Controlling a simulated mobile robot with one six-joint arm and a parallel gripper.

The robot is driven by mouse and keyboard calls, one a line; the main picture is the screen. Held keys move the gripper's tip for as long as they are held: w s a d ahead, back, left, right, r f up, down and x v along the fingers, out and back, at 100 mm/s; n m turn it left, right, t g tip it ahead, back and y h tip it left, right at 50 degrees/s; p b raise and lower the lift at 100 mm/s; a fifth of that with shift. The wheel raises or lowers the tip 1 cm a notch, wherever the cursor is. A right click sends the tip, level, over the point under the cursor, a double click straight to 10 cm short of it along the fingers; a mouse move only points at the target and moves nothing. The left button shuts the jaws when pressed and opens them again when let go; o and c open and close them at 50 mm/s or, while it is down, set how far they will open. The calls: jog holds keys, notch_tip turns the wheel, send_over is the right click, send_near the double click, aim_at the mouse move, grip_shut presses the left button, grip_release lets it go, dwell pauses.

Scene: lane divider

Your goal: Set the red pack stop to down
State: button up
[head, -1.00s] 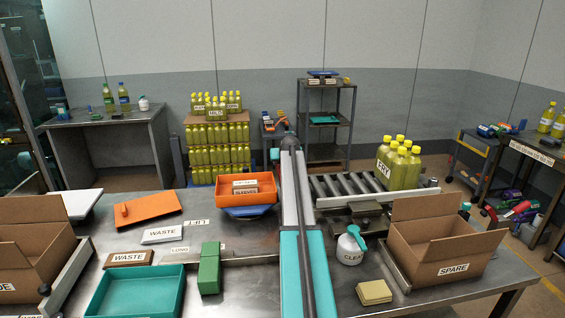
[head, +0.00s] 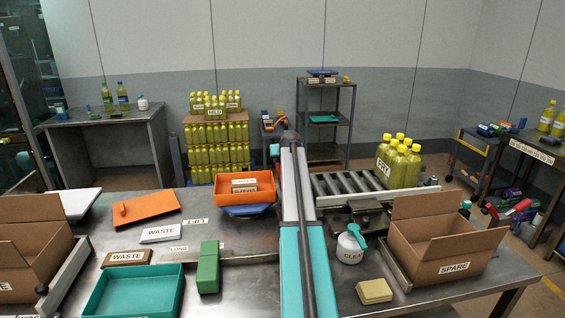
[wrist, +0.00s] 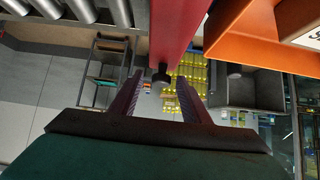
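In the wrist view a red bar (wrist: 178,32), likely the red pack stop, comes down from the top edge. A dark knob (wrist: 160,74) is at its near end. My gripper (wrist: 160,88) is open, with one finger on each side below the knob. The knob appears in line with the gap; I cannot tell whether the fingers touch it. In the head view my white and teal arm (head: 309,265) reaches forward and hides the gripper and most of the red bar. Whether the stop is up or down does not show.
An orange tray (head: 224,197) stands close left of my arm in the head view. A roller conveyor (head: 340,186) with yellow bottles (head: 398,162) lies to the right.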

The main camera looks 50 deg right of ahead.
jog(key=b+v, duration=0.1)
jog(key=v, duration=0.9)
jog(key=shift+b, duration=0.35)
